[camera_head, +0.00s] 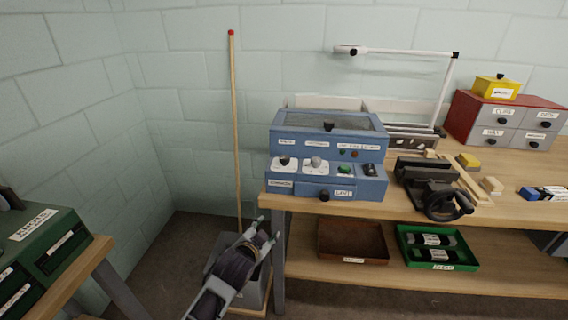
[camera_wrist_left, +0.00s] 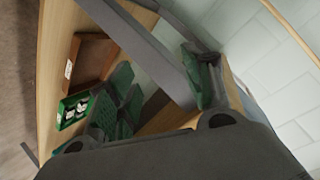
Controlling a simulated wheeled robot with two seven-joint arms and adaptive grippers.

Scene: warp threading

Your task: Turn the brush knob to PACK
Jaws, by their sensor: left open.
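The blue control box (camera_head: 328,185) stands at the left end of the workbench. Its front panel carries a dark knob (camera_head: 284,160), a grey knob (camera_head: 316,161), a green button (camera_head: 344,170) and a dark switch (camera_head: 369,169). The labels are too small to read, so I cannot tell which knob is the brush knob or where it points. My left gripper (camera_head: 262,228) is open and empty, below and left of the box, in front of the bench's left end, apart from the knobs. Its fingers also show in the left wrist view (camera_wrist_left: 165,92). My right gripper is out of view.
The lower shelf holds a brown tray (camera_head: 352,240) and a green tray (camera_head: 437,247) with dark rolls. A vise-like device (camera_head: 428,185) stands right of the box. A red-tipped pole (camera_head: 235,130) stands at the wall. A green cabinet (camera_head: 45,250) is far left.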

